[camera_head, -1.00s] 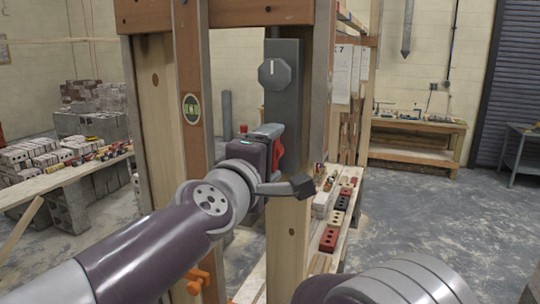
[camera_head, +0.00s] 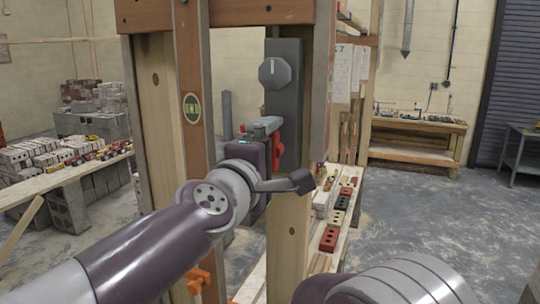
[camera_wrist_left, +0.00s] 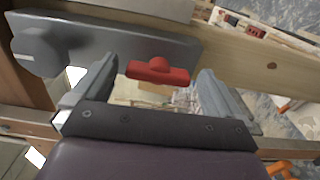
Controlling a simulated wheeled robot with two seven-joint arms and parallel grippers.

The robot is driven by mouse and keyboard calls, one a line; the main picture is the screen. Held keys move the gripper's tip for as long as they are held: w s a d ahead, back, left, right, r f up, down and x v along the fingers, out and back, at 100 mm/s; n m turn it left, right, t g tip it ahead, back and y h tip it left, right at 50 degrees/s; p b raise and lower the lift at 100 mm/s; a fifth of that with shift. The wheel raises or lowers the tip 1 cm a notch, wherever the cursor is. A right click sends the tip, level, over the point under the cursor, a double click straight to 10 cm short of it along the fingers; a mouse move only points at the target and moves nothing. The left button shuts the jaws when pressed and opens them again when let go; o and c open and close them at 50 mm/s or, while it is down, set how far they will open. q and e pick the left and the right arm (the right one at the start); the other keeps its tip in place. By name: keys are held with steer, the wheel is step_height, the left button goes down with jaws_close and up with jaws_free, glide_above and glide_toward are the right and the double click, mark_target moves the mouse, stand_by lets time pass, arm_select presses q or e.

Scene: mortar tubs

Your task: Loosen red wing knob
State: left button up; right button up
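The red wing knob (camera_head: 277,149) sits at the lower end of a grey plate (camera_head: 286,105) on the timber frame, partly hidden behind my left gripper (camera_head: 268,138). In the left wrist view the knob (camera_wrist_left: 158,71) shows whole, its wings lying roughly across the picture. My left gripper (camera_wrist_left: 157,82) is open there, with one finger on each side of the knob and visible gaps between. I see no contact. My right gripper is out of view; only part of my right arm shows at the bottom right of the head view.
A grey dial (camera_head: 275,73) with a white mark is above the knob on the same plate. Timber posts (camera_head: 190,100) stand close around my left arm. A plank with bricks (camera_head: 330,238) runs behind at the right. Open floor (camera_head: 430,210) lies farther right.

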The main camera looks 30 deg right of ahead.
arm_select(q)
steer(key=b+v, duration=0.1)
steer(key=v, duration=1.1)
steer(key=shift+s+a, duration=0.2)
steer(key=shift+s, duration=0.05)
